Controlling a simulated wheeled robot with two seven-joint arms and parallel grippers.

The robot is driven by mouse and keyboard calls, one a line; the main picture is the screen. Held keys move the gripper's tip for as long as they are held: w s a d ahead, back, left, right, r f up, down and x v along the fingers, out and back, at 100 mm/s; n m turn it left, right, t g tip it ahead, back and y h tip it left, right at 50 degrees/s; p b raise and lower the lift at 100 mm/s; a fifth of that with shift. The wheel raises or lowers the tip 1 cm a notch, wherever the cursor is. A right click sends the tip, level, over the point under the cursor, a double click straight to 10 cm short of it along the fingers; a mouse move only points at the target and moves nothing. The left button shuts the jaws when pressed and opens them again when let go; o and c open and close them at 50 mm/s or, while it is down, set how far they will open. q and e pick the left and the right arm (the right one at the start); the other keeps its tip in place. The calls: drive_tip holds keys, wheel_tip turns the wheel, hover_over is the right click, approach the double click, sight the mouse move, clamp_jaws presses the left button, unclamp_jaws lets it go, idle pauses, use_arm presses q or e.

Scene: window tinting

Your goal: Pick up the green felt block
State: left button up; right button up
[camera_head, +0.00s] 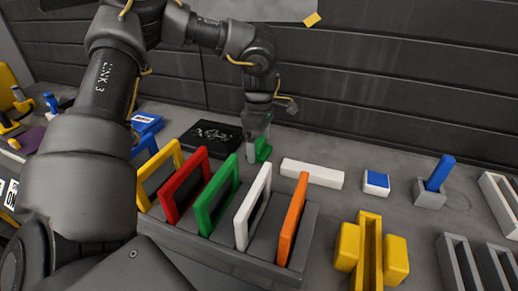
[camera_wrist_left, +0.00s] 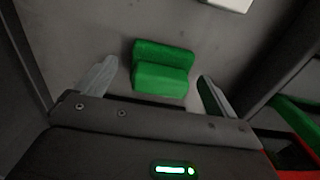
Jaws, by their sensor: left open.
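The green felt block (camera_wrist_left: 162,70) lies on the grey table, with a raised ridge along one side. In the left wrist view it sits between and slightly beyond the two fingertips of my left gripper (camera_wrist_left: 152,82), with a gap on each side. The gripper is open and empty. In the head view the block (camera_head: 263,150) shows behind the rack, partly hidden by my left gripper (camera_head: 257,142), which points down at it. My right gripper is not in view.
A rack with upright coloured frames, including a green frame (camera_head: 217,196), stands just in front of the block. A black box (camera_head: 209,137) lies to its left and a white bar (camera_head: 312,173) to its right. A dark panelled wall (camera_head: 400,80) rises behind.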

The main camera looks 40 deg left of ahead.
use_arm(q)
drive_tip(key=shift+f, duration=0.65)
drive_tip(key=shift+c, duration=0.7)
drive_tip(key=c, duration=1)
drive_tip(key=shift+o, duration=0.2)
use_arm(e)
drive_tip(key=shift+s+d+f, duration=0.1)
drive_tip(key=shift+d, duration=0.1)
use_arm(q)
drive_tip(key=shift+r, duration=0.1)
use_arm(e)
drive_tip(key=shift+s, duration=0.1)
